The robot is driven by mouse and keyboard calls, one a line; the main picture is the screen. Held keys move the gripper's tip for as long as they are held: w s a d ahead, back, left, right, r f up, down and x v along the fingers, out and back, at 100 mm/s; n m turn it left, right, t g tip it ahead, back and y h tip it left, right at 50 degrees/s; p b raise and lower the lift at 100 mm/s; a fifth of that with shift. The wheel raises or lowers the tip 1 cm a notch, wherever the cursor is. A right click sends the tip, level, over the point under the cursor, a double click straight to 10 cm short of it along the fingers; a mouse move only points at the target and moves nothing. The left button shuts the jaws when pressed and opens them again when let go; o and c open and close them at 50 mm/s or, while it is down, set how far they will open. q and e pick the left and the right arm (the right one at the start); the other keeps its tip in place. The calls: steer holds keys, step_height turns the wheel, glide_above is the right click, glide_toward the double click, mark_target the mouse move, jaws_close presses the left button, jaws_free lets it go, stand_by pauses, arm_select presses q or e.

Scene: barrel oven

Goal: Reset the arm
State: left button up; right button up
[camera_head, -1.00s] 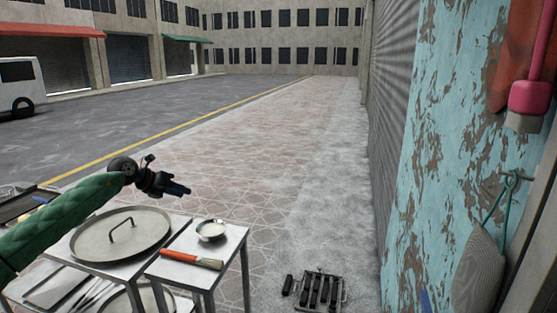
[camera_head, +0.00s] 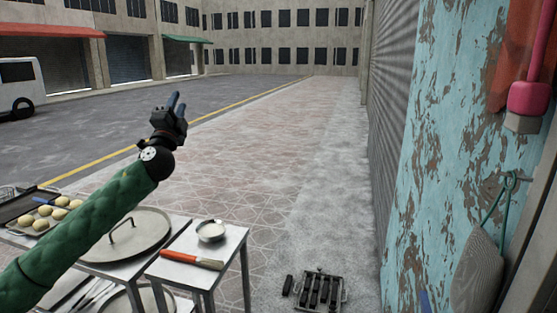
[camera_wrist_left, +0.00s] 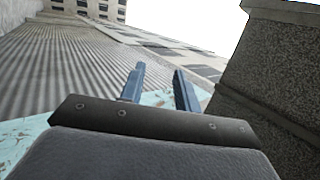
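My left arm, in a green padded sleeve, comes in from the lower left of the head view. My left gripper (camera_head: 174,103) is raised above the tables with its fingers pointing up. In the left wrist view its two blue fingers (camera_wrist_left: 160,88) stand apart with nothing between them, so it is open and empty. It touches nothing. My right gripper is not in view.
Below the arm are a table with a round metal lid (camera_head: 126,236), a tray of dough balls (camera_head: 42,224), a small bowl (camera_head: 211,231) and an orange-handled brush (camera_head: 190,260). A rack of dark pieces (camera_head: 319,291) lies on the ground. A peeling blue wall (camera_head: 440,150) stands right.

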arm_select(q)
steer(key=s+d+f+n+g+y, duration=0.15)
steer(key=s+f+n+g, duration=0.35)
steer(key=f, duration=0.6)
steer(key=s+d+f+n+g+y, duration=0.1)
steer(key=s+d+f+n+g, duration=0.4)
steer(key=f, duration=0.7)
steer(key=s+f+n+g+y, duration=0.25)
steer(key=s+f, duration=0.45)
steer(key=f, duration=0.4)
steer(key=s+d+f+n+g+h, duration=0.1)
steer(key=s+d+f+g, duration=0.1)
steer(key=s+f, duration=0.9)
steer(key=s+d+f+g+h+p, duration=0.1)
steer(key=s+f+g, duration=0.4)
steer(key=s+f, duration=0.5)
steer(key=s+d+f+n+g+h+p, duration=0.1)
steer(key=s+d+f+g+h, duration=0.2)
steer(key=s+f, duration=0.8)
steer(key=s+d, duration=0.1)
steer(key=s, duration=0.8)
steer(key=shift+d+f+n, duration=0.3)
steer(key=shift+f+n, duration=0.05)
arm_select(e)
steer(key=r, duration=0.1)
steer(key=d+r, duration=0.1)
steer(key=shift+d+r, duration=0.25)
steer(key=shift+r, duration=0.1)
arm_select(q)
steer(key=shift+g, duration=0.25)
